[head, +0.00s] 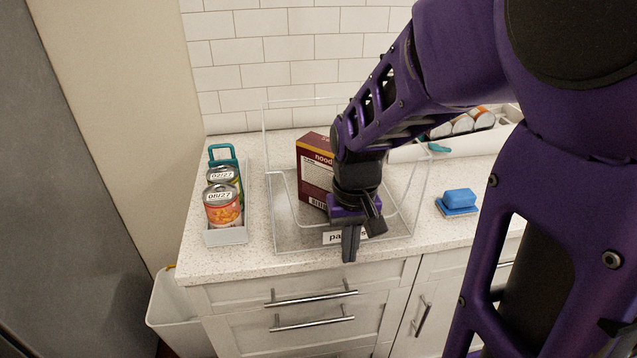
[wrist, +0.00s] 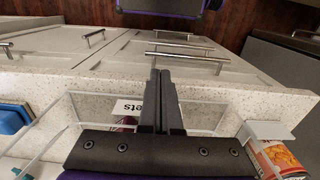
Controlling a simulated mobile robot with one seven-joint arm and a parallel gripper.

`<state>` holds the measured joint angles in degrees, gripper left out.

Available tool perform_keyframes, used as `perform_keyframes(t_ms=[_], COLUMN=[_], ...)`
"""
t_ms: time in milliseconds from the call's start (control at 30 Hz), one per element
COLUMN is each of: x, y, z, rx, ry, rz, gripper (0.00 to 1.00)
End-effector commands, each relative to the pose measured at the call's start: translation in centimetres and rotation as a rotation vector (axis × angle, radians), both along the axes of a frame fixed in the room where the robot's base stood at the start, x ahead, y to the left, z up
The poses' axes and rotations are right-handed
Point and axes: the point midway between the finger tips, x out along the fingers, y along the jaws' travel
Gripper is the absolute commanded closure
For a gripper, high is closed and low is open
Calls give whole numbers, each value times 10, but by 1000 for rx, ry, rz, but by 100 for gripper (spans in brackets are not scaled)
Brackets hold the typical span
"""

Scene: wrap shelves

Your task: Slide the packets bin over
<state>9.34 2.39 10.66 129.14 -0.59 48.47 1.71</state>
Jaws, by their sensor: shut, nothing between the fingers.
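The packets bin (head: 290,238) is a clear open bin standing near the counter's front edge. Its front label (head: 333,238) is partly covered by my gripper; in the wrist view the label (wrist: 130,108) shows "ets". A dark red noodle box (head: 313,165) stands upright in the bin, partly behind my arm. My gripper (head: 349,256) is shut and empty, pointing down at the bin's front wall. In the wrist view its fingers (wrist: 160,76) lie together across the front of the bin (wrist: 95,106). I cannot tell whether they touch the wall.
A narrow light tray (head: 228,237) with cans (head: 223,206) stands close to the bin's left. A blue sponge (head: 459,198) lies to the right, with free counter between. A white bin with cans (head: 468,126) is at the back right. Drawer handles (head: 312,293) project below the counter edge.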

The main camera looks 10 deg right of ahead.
Motion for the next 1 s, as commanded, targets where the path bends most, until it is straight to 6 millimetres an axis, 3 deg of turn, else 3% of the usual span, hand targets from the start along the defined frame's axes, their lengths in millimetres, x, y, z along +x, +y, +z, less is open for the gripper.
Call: perform_keyframes(t_ms=[33,100,300,833,1000], x=[0,2,31,41,63], y=[0,0,0,0,0], z=[-14,-19,-13,-12,-11], rx=[0,0,0,0,2], ry=[1,0,1,1,1], rz=[0,0,1,0,0], gripper=[100,100,100,100,100])
